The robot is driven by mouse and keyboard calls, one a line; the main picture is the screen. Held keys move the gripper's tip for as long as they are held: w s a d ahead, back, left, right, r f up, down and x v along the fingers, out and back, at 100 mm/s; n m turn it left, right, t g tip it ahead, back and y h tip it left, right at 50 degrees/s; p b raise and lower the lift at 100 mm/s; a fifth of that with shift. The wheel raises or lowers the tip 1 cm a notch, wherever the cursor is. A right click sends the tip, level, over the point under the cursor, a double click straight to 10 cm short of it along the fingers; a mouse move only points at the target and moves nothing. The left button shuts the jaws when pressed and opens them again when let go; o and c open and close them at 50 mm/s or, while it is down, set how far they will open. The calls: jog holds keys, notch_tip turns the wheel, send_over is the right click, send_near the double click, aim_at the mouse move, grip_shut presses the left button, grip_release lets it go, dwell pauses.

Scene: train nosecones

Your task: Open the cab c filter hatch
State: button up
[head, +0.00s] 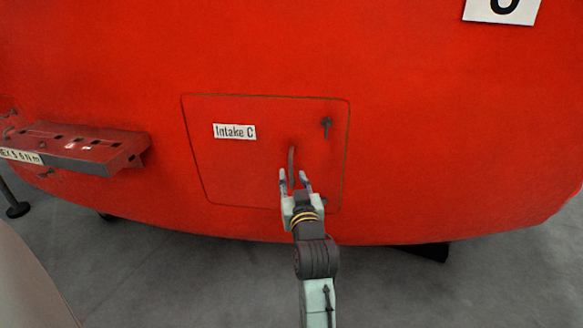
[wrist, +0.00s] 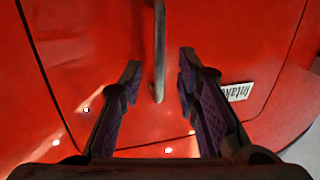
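The hatch (head: 245,170) is a red panel with rounded corners, set flush in the red nosecone and labelled "Intake C" (head: 234,131). It looks closed. A dark vertical bar handle (head: 291,165) stands on its right half. Small dark latches sit near its right edge, an upper one (head: 326,127) and a lower one (head: 325,202). My gripper (head: 294,178) is open in front of the handle's lower end. In the wrist view, the handle (wrist: 159,50) shows between and beyond the open fingertips (wrist: 160,70), with space on both sides. The label (wrist: 237,91) shows at right.
A red step (head: 95,148) with slots juts out from the nosecone left of the hatch. A dark post base (head: 17,209) stands on the grey floor (head: 180,265) at far left. The nosecone surface right of the hatch is clear.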

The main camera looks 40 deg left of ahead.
aim_at(291, 172)
jog(key=shift+p+x, duration=0.35)
jog(key=shift+x, duration=1.9)
jog(key=shift+c, duration=0.2)
grip_shut()
